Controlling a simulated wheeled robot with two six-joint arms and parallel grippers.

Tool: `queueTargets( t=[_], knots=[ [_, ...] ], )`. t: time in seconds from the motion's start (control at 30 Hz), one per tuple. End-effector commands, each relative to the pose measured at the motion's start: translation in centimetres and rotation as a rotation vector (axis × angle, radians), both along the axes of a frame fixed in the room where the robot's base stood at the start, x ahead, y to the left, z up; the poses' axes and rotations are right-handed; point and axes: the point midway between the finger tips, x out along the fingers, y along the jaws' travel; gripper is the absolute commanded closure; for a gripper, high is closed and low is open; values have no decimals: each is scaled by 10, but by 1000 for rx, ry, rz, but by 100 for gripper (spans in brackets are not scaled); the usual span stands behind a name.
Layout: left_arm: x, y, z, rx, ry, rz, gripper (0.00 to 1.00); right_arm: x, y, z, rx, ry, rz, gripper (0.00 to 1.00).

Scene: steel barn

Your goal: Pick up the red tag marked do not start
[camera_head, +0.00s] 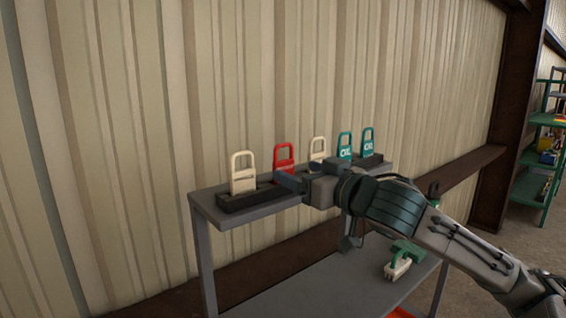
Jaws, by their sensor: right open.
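The red tag (284,156) stands upright on the top shelf of a grey rack, with a loop-shaped upper end. Its pale lettering is too small to read. My right gripper (284,182) is open, just in front of the red tag's lower part, with its fingers pointing left. The fingers hide the tag's foot, and I cannot tell whether they touch it. My left gripper is out of view.
A cream tag (243,174) stands left in a dark holder (236,201). Another cream tag (318,148) and two teal tags (344,146) stand right. Cream and green pieces (398,266) lie on the lower shelf (330,285). A corrugated wall (200,80) rises close behind.

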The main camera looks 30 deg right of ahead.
Motion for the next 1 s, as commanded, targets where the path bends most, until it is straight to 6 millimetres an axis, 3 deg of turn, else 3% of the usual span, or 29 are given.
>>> queueTargets(
  t=[0.3, 0.73, 1.0],
  knots=[
    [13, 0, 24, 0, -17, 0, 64, 22, 2, 3, 6, 1, 0, 27],
    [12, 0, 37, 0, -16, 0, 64, 39, 3, 3, 2, 3, 0, 27],
    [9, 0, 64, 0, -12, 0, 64, 71, -1, 9, 6, 4, 0, 27]
  ],
)
